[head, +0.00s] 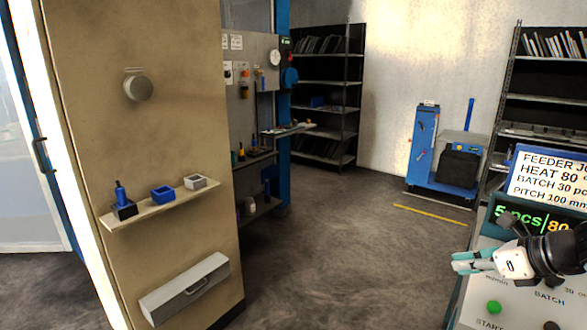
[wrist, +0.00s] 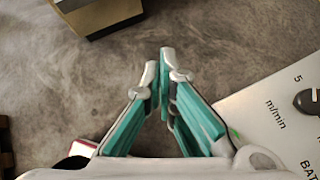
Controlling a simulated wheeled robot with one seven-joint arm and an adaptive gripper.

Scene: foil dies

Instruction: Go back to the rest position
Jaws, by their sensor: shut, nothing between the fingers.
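My gripper (head: 466,262) is at the right of the head view, in front of the feeder machine's control panel (head: 478,317). Its teal fingers point left. In the wrist view my gripper (wrist: 160,70) has its fingertips together with nothing between them, over bare grey floor. The panel (wrist: 270,115) lies to the right of the fingers in the wrist view and is apart from the fingertips.
A screen (head: 548,180) stands above the panel. A tan wall with a small shelf (head: 155,208) and a grey box (head: 185,288) is at left. Dark shelving (head: 327,95) and a blue cart (head: 424,145) stand at the back. The middle floor (head: 340,240) is clear.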

